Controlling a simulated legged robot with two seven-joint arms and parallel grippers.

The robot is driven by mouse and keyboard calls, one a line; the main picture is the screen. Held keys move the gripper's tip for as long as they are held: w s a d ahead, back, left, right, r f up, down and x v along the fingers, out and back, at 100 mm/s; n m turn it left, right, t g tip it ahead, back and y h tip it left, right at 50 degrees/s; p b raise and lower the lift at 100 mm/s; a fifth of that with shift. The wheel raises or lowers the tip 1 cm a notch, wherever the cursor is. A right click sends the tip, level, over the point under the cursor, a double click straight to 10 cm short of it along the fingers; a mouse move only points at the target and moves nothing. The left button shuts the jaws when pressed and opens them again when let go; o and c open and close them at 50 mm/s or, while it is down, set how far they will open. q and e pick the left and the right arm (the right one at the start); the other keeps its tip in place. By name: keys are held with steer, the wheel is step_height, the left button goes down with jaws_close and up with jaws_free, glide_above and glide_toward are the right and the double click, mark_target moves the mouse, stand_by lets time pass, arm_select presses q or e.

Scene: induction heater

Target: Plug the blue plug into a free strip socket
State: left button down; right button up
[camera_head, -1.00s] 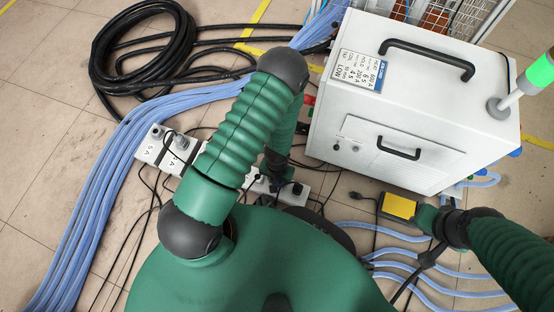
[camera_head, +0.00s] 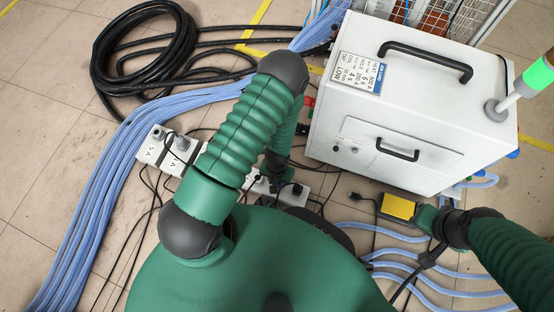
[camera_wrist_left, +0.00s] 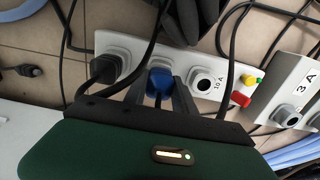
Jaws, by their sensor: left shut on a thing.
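The blue plug (camera_wrist_left: 160,84) is at the middle socket of a white socket strip (camera_wrist_left: 229,77) in the left wrist view. My left gripper (camera_wrist_left: 161,91) is shut on it, one dark finger on each side. I cannot tell how deep the plug sits. A black plug (camera_wrist_left: 105,68) fills the socket to its left. The round socket (camera_wrist_left: 206,83) to its right, marked 10 A, is empty. In the head view my left gripper (camera_head: 276,181) is mostly hidden behind its arm, over the strip (camera_head: 294,195). My right gripper (camera_head: 426,217) is beside a yellow-topped block (camera_head: 398,207); its fingers are unclear.
A white cabinet (camera_head: 420,100) stands at the right. A second socket box (camera_wrist_left: 290,100), marked 3 A, is at the right of the wrist view. Black cables pass close to my left gripper. Blue hoses (camera_head: 95,190) run down the left. A loose black plug (camera_head: 355,196) lies on the floor.

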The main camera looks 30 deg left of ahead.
arm_select(q)
steer(key=shift+f+b, duration=0.45)
steer(key=shift+f, duration=0.2)
steer(key=c, duration=0.9)
jaws_free()
steer(key=shift+c, duration=0.2)
steer(key=shift+r, duration=0.15)
step_height(320, 180, up, 82)
steer(key=d+m+t+p, duration=0.1)
steer(key=m+t+p, duration=0.1)
steer(key=p, duration=4.7)
steer(key=shift+w+d+m+t+p, duration=0.2)
steer(key=shift+w+m+t+p, duration=0.1)
steer(key=shift+w+p, duration=0.1)
